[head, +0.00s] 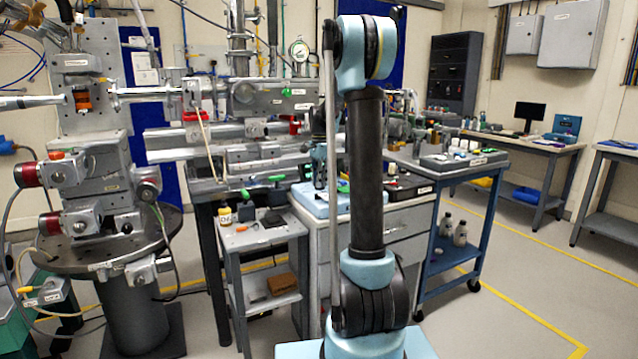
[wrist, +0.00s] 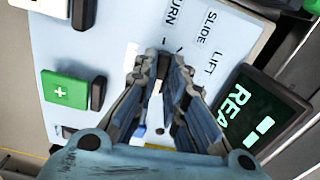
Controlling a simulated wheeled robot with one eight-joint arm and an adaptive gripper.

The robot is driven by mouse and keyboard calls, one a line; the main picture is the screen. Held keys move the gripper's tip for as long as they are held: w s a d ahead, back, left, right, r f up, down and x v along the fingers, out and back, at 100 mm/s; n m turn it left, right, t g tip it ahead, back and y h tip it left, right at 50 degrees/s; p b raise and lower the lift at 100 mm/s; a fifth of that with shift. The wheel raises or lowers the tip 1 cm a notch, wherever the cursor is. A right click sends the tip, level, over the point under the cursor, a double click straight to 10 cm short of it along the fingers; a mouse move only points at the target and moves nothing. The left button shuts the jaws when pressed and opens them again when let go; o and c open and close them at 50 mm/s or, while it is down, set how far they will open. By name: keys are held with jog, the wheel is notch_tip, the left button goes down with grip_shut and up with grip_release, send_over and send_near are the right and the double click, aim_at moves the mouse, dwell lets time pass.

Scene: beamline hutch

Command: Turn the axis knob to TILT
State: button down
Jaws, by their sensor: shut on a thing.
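In the wrist view, my gripper (wrist: 165,72) reaches onto a pale control panel (wrist: 140,22). Its two fingers stand on either side of the small black axis knob (wrist: 163,66) and are shut on it. A white mark shows on the knob. Printed labels around it read TURN, SLIDE (wrist: 206,28) and LIFT (wrist: 209,62). No TILT label is readable; my fingers hide part of the panel. In the head view, my arm stands in front of the panel area, and the knob cannot be made out.
On the panel, a green plus button (wrist: 70,92) sits left of my gripper. A dark display (wrist: 250,110) with green lettering, partly cut off, lies to the right. In the head view, a blue trolley (head: 484,170) stands right of my arm; open floor (head: 500,290) lies in front.

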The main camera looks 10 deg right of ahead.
jog(key=n, duration=0.6)
jog(key=shift+w, duration=0.1)
jog(key=n, duration=0.6)
jog(key=shift+n, duration=0.3)
dwell(0.3)
jog(key=c, duration=1.6)
grip_release()
jog(key=shift+c, duration=0.2)
notch_tip(320, 180, up, 12)
